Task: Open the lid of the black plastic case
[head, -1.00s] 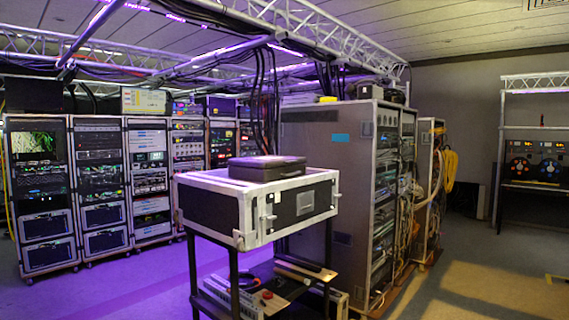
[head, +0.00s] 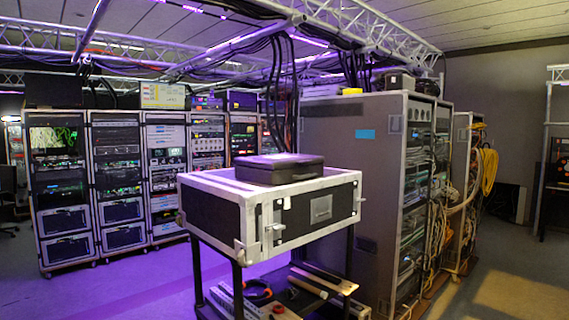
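The black plastic case (head: 279,168) lies flat on top of a black and silver flight case (head: 222,214), near the middle of the head view. Its lid is shut. The front face of the black case is dark, and I cannot make out its latches. My gripper is not in view.
The flight case rests on a dark-legged stand (head: 352,262) with tools and a power strip on its lower shelf. A tall grey rack (head: 345,150) stands close behind on the right. More equipment racks (head: 118,180) line the left. Floor is open at front left and right.

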